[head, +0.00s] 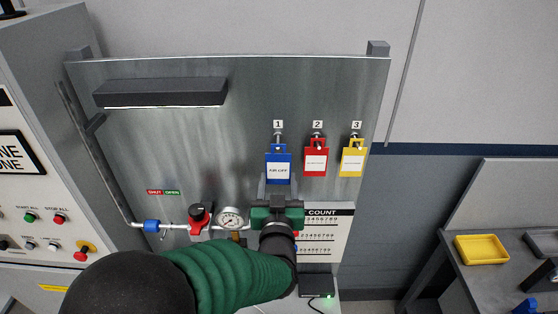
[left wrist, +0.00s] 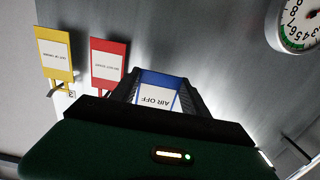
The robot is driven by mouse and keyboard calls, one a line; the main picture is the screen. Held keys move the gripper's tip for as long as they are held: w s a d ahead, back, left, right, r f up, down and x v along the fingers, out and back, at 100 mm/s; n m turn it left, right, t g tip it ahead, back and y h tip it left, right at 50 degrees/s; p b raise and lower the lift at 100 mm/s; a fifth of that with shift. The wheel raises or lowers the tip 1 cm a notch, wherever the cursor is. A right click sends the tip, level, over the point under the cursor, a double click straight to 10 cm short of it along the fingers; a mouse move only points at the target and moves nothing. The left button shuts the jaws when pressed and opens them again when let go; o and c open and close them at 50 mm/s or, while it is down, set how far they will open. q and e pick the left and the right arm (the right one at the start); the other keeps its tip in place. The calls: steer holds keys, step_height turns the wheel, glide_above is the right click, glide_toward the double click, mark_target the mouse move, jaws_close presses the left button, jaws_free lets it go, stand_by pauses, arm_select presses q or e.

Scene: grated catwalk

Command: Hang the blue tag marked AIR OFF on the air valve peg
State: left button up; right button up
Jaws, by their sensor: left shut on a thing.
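The blue tag (head: 278,163) marked AIR OFF is at hook 1 (head: 278,136) on the metal panel, upright in the head view. My left gripper (head: 278,184) reaches up from below and is shut on the tag's lower part. In the left wrist view the tag (left wrist: 158,92) appears upside down between the fingers (left wrist: 160,80). I cannot tell whether its top is still on the hook. An air line with a blue fitting (head: 152,226), a red valve part (head: 197,220) and a gauge (head: 230,217) runs low on the panel. The valve peg is not clearly distinguishable. My right gripper is out of view.
A red tag (head: 316,160) and a yellow tag (head: 353,160) hang close to the right of the blue one. A dark lamp bar (head: 160,92) juts out at upper left. A count chart (head: 337,225) is beside my left wrist. The panel's middle left is clear.

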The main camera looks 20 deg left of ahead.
arm_select(q)
steer(key=shift+v, duration=1.75)
